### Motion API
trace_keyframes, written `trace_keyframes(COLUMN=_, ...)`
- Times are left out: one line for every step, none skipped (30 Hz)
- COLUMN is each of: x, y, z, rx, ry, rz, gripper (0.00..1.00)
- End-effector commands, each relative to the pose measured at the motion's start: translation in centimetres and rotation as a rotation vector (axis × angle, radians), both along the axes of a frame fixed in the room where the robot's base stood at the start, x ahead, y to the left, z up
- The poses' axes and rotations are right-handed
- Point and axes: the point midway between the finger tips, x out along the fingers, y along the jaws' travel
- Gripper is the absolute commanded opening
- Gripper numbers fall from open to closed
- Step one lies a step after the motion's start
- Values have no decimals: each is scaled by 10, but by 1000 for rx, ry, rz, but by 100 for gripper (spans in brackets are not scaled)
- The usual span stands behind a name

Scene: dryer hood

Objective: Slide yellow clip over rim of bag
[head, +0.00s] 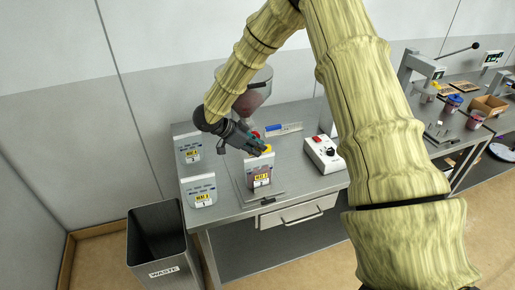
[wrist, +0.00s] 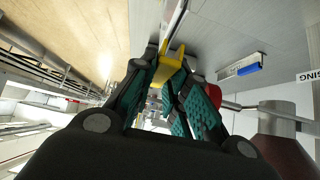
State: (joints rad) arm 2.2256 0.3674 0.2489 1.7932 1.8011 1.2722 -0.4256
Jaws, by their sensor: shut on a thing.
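My gripper (head: 260,147) is shut on the yellow clip (head: 267,149), just above the top edge of the middle bag (head: 262,172). In the wrist view, the yellow clip (wrist: 168,62) sits between the tips of my gripper (wrist: 166,72). The bag stands upright on the bench and carries a yellow label. I cannot tell whether the clip touches the bag's rim or is over it, as the fingers cover that spot.
Two similar labelled bags, one at the back (head: 188,149) and one at the front (head: 199,191), stand to the left. A white control box (head: 325,154) is on the right. A hopper (head: 252,95) stands behind, near a blue-and-white item (head: 283,129).

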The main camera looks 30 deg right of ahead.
Motion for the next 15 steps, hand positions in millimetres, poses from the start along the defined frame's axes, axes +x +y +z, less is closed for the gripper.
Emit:
trace_keyframes(x=-1, y=0, z=-3, rx=0, ry=2, rz=1, gripper=3)
trace_keyframes(x=-1, y=0, z=-4, rx=0, ry=2, rz=1, gripper=3)
trace_keyframes(x=-1, y=0, z=-6, rx=0, ry=2, rz=1, gripper=3)
trace_keyframes(x=-1, y=0, z=-7, rx=0, ry=2, rz=1, gripper=3)
trace_keyframes(x=-1, y=0, z=-8, rx=0, ry=2, rz=1, gripper=3)
trace_keyframes(x=-1, y=0, z=-10, rx=0, ry=2, rz=1, gripper=3)
trace_keyframes(x=-1, y=0, z=-11, rx=0, ry=2, rz=1, gripper=3)
trace_keyframes(x=-1, y=0, z=-12, rx=0, ry=2, rz=1, gripper=3)
trace_keyframes(x=-1, y=0, z=-14, rx=0, ry=1, rz=0, gripper=3)
trace_keyframes(x=-1, y=0, z=-15, rx=0, ry=1, rz=0, gripper=3)
trace_keyframes(x=-1, y=0, z=-16, rx=0, ry=1, rz=0, gripper=3)
trace_keyframes(x=-1, y=0, z=-17, rx=0, ry=1, rz=0, gripper=3)
trace_keyframes(x=-1, y=0, z=-18, rx=0, ry=1, rz=0, gripper=3)
trace_keyframes(x=-1, y=0, z=-19, rx=0, ry=1, rz=0, gripper=3)
trace_keyframes(x=-1, y=0, z=-20, rx=0, ry=1, rz=0, gripper=3)
